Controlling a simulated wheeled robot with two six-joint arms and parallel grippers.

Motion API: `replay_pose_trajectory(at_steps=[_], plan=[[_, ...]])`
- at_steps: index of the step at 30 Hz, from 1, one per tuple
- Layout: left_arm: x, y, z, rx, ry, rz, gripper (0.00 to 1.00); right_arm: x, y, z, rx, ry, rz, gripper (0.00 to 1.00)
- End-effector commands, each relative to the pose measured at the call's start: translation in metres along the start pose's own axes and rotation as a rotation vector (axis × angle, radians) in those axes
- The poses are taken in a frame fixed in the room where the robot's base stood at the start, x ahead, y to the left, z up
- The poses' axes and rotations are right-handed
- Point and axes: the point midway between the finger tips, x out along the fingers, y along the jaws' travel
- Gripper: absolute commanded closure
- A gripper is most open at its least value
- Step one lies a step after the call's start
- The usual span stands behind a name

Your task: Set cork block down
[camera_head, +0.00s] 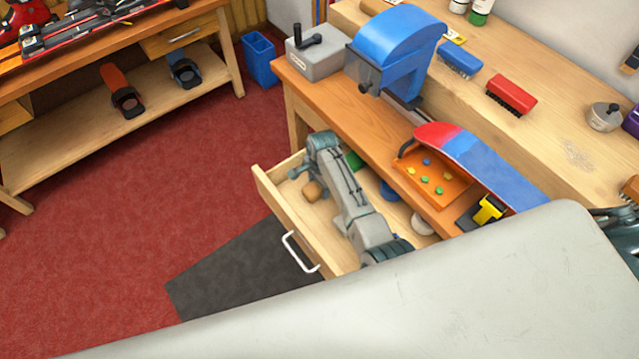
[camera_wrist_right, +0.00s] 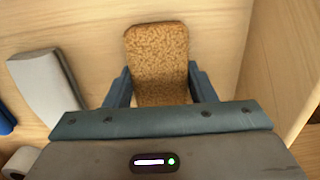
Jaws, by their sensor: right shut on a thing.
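The cork block (camera_wrist_right: 157,62) is a brown speckled block with rounded corners, between the two fingers of my right gripper (camera_wrist_right: 158,88) in the right wrist view. The gripper is shut on it. In the head view the right gripper (camera_head: 308,178) is inside the open wooden drawer (camera_head: 272,197), near its front left end, and the cork block (camera_head: 313,190) shows as a small brown piece beside it. The pale drawer floor lies beneath the block. I cannot tell whether the block touches the floor.
The drawer also holds a green thing (camera_head: 353,160), a blue thing (camera_head: 390,191) and a white round thing (camera_head: 422,226). In the wrist view a grey block (camera_wrist_right: 46,85) lies left; a drawer wall (camera_wrist_right: 285,70) stands right. An orange tray (camera_head: 435,178) sits on the bench above.

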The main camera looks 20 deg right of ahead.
Motion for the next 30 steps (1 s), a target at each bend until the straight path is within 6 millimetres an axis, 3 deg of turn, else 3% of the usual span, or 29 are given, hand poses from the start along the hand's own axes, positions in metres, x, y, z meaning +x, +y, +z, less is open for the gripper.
replay_pose_trajectory(at_steps=[9, 10, 13, 23, 26, 30], plan=[[0.000, 0.003, 0.019, 0.000, -0.025, 0.003, 0.76, 0.003, 0.000, -0.001, 0.000, 0.000, 0.000, 0.74], [0.000, 0.003, 0.020, 0.000, -0.026, 0.003, 0.76, 0.003, 0.000, -0.001, 0.000, 0.000, 0.000, 0.46], [0.000, 0.003, 0.021, 0.000, -0.028, 0.003, 0.76, 0.002, 0.000, 0.000, 0.000, 0.000, 0.000, 0.28], [-0.001, 0.002, 0.017, 0.000, -0.023, 0.002, 0.76, -0.001, 0.000, 0.000, 0.000, 0.000, -0.001, 0.28], [-0.001, 0.002, 0.016, 0.000, -0.022, 0.002, 0.76, -0.011, -0.001, -0.001, 0.000, 0.001, -0.003, 0.28], [0.000, 0.001, 0.015, 0.001, -0.021, 0.001, 0.76, -0.037, -0.001, -0.001, 0.000, 0.002, -0.005, 0.28]])
